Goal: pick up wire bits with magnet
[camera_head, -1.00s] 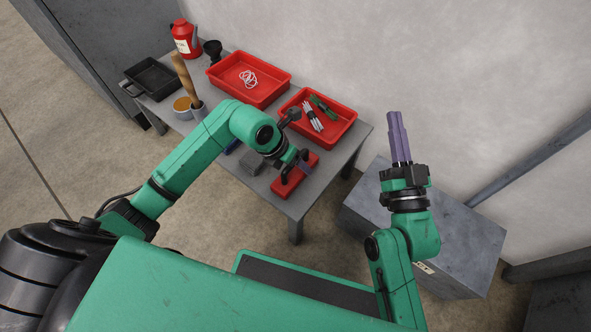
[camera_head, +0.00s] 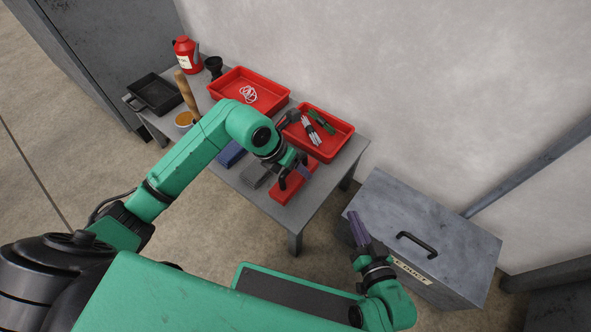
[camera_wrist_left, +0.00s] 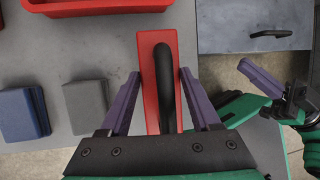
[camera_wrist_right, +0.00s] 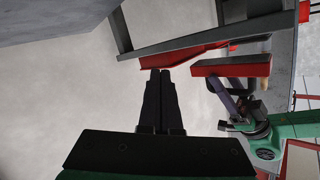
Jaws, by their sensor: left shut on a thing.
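The magnet is a red bar (camera_wrist_left: 151,100) with a black arched handle (camera_wrist_left: 166,90). In the head view the red bar (camera_head: 299,186) is at the table's near right end. My left gripper (camera_wrist_left: 158,76) has its purple fingers on both sides of the handle and is shut on it. The right wrist view also shows the red bar (camera_wrist_right: 232,66), apparently a little above the table. My right gripper (camera_head: 353,214) is shut and empty, off the table's right side; its fingers are together in the right wrist view (camera_wrist_right: 161,72). I cannot make out loose wire bits.
On the table, a red tray (camera_head: 335,149) holds white and green bundles, and another red tray (camera_head: 226,89) holds white rings. Blue (camera_wrist_left: 23,113) and grey (camera_wrist_left: 86,106) blocks lie beside the magnet. A grey box (camera_head: 440,225) stands right of the table.

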